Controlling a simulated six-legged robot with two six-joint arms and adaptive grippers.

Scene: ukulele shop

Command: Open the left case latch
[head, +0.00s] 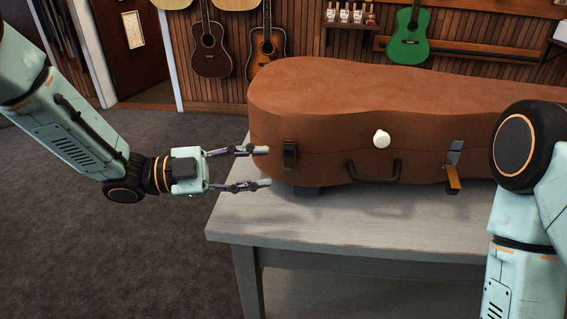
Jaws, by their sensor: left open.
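A brown instrument case (330,105) lies on a grey table in the head view. Its left latch (289,155) is a dark metal plate on the front side, near the case's left end, and looks flat against the case. My left gripper (268,167) is open and empty, its two fingers pointing right. The fingertips are just left of the left latch, by the case's left end; I cannot tell whether they touch the case. A right latch (453,165) has its orange-brown lower part hanging out and down. My right arm covers the case's right part; its gripper is out of view.
A black handle (374,170) and a round white knob (381,139) are on the case front between the latches. The grey table (340,230) has a bare strip in front of the case. Guitars hang on the wall behind, including a green one (409,38).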

